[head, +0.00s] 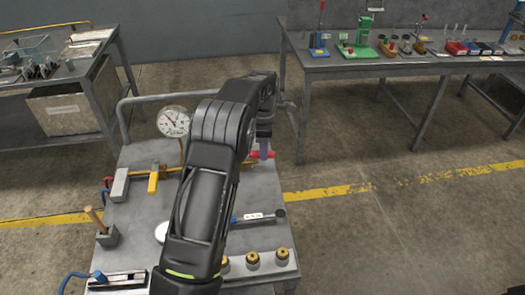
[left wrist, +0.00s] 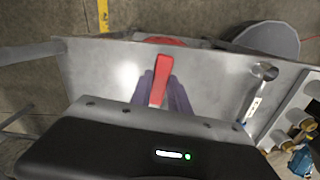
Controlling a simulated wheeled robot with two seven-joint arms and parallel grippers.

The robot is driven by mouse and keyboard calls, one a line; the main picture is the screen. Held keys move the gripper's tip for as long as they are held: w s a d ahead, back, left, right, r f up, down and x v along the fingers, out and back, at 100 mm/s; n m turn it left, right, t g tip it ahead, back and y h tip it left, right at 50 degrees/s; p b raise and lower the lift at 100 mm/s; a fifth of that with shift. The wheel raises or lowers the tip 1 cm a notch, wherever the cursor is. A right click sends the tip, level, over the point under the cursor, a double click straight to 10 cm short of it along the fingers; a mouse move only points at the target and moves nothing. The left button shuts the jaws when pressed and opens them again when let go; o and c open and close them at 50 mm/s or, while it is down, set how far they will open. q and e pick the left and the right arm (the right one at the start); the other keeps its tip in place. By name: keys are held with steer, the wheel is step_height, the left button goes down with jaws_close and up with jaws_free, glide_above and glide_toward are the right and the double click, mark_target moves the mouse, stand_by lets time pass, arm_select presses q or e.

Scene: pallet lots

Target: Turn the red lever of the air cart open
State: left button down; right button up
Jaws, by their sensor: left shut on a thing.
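The air cart (head: 130,215) is a grey metal top with a rail, in the lower middle of the head view. Its red lever (head: 268,154) shows as a small red end beyond my left wrist. In the left wrist view the red lever (left wrist: 160,80) stands between the purple-grey fingers of my left gripper (left wrist: 160,92), which is shut on it. In the head view my left gripper (head: 263,148) is mostly hidden behind its own arm. The arm also covers the middle of the cart. My right gripper is not in view.
A round pressure gauge (head: 173,121) and a yellow handle (head: 154,179) are on the cart. A wooden-handled tool (head: 96,220) stands at its left. Several brass fittings (head: 253,260) line the front right. Benches (head: 400,66) stand behind. The floor (head: 400,235) on the right is clear.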

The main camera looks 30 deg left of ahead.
arm_select(q)
steer(key=shift+w+a+n+p, duration=0.35)
steer(key=shift+w+n, duration=0.15)
steer(key=shift+n, duration=0.3)
steer(key=shift+r, duration=0.1)
steer(key=c, duration=1.2)
jaws_free()
steer(key=shift+c, duration=0.2)
step_height(320, 180, up, 8)
steer(key=b, duration=0.1)
steer(key=shift+f, duration=0.2)
